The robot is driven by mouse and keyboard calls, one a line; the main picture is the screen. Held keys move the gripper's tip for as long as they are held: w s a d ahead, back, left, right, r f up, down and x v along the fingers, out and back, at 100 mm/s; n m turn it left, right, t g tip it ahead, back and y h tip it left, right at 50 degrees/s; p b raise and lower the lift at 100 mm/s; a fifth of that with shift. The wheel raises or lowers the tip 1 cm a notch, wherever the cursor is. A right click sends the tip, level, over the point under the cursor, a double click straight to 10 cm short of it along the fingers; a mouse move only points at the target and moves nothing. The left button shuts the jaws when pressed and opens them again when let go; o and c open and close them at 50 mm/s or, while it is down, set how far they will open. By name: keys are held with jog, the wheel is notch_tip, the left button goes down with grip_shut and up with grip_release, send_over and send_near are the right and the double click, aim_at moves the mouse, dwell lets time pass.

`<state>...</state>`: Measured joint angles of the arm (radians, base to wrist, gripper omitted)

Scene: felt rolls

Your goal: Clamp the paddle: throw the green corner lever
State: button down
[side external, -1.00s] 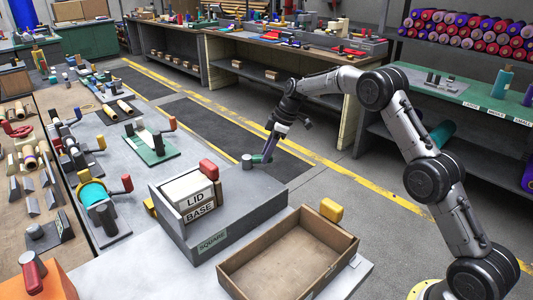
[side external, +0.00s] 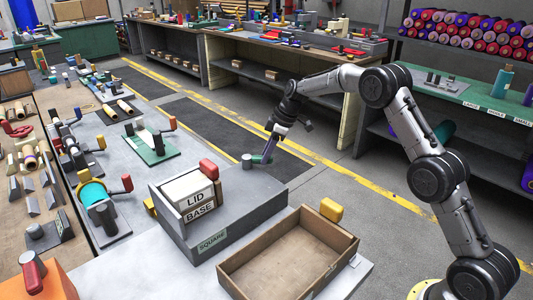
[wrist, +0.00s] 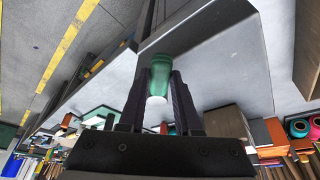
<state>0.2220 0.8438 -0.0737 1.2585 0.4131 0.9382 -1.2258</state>
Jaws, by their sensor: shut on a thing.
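In the wrist view the green handle (wrist: 160,76) is between the two dark fingers, with a pale end showing. I cannot make out a paddle for certain, nor how far the lever is turned.
A grey fixture (side external: 215,240) marked SQUARE holds blocks labelled LID and BASE (side external: 199,210), near the lever. An empty wooden tray (side external: 233,271) stands in front. A green-based crank device (side external: 155,153) is to the left. Open floor lies beyond the bench's edge.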

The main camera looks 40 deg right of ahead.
jog(key=a+m, duration=0.1)
jog(key=m, duration=0.1)
jog(key=s+a+m+t+h, duration=0.1)
jog(key=m, duration=0.1)
jog(key=shift+s, duration=0.2)
jog(key=shift+s+a+m+h, duration=0.15)
jog(key=shift+a+m+h, duration=0.45)
jog(key=shift+m, duration=0.6)
jog(key=shift+a+m+h, duration=0.5)
jog(key=shift+a+m, duration=0.15)
jog(key=shift+m, duration=0.65)
jog(key=c, duration=0.6)
grip_release()
jog(key=shift+s, duration=0.1)
jog(key=v, duration=1.3)
jog(key=shift+s+r, duration=0.3)
jog(key=shift+r, duration=0.05)
jog(key=shift+a, duration=0.1)
